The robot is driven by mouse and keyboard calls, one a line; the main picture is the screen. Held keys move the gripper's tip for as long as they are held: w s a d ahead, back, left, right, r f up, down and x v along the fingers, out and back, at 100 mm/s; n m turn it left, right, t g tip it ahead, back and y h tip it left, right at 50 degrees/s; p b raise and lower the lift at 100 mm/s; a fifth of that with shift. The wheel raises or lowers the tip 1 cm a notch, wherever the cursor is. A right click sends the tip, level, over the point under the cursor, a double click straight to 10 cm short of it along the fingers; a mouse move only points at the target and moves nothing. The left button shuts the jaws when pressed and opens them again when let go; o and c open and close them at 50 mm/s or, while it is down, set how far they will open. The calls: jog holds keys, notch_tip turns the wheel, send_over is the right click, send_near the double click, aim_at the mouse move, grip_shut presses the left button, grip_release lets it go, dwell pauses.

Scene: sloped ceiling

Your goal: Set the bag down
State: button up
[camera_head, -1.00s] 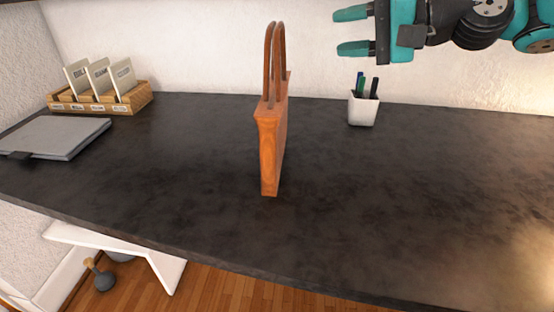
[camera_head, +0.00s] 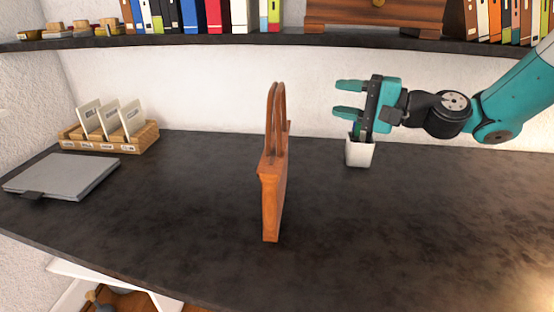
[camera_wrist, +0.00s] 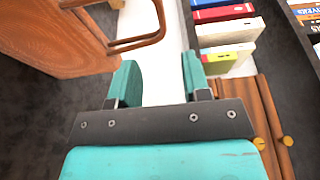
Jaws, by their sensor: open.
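The orange-brown bag (camera_head: 272,200) stands upright on the dark countertop (camera_head: 190,215), with its two looped handles pointing up. My gripper (camera_head: 348,99) is to the right of the bag's handles, open and empty, with its fingers pointing left and a clear gap to the bag. In the wrist view the bag (camera_wrist: 55,38) lies at the upper left with a handle reaching toward the middle. The open fingers of my gripper (camera_wrist: 158,85) have nothing between them.
A white pen cup (camera_head: 360,153) stands behind my gripper. A wooden card holder (camera_head: 110,142) and a grey folder (camera_head: 62,176) lie at the left. A shelf (camera_head: 300,39) with books and a wooden box runs above. The counter's right side is clear.

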aim_at(277, 85)
jog(key=p+x, duration=0.5)
jog(key=x, duration=0.4)
jog(key=shift+w+a, duration=0.15)
jog(key=p+x, duration=0.1)
jog(key=x, duration=0.1)
jog(key=p+x, duration=0.2)
jog(key=x, duration=0.1)
jog(key=shift+w+r, duration=0.15)
jog(key=shift+r, duration=0.05)
jog(key=shift+w+f, duration=0.1)
jog(key=shift+w, duration=0.05)
grip_shut()
dwell(0.6)
